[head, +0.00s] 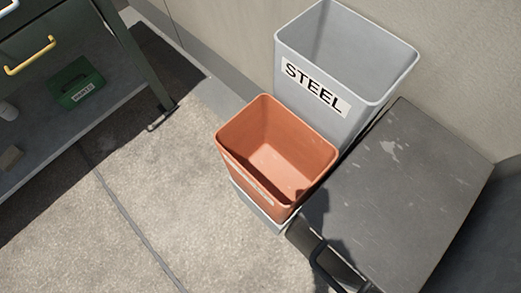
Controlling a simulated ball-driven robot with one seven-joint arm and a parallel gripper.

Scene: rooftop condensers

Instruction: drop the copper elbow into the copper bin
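The copper-coloured bin (277,117) stands open in the middle of the head view, with its inside floor partly lit. A pale label (250,184) on its front is too oblique to read. It sits on a low pale base (258,208). No copper elbow can be made out; a dark shape at the bin's lower right inner side looks like shadow, and I cannot tell whether anything lies there. My gripper is not in view.
A grey bin labelled STEEL (350,68) stands behind. A grey metal cabinet (400,205) with a dark handle (325,265) is at right. A bench (150,55) with a green box (76,83) on its lower shelf is at left. The concrete floor (160,185) between is clear.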

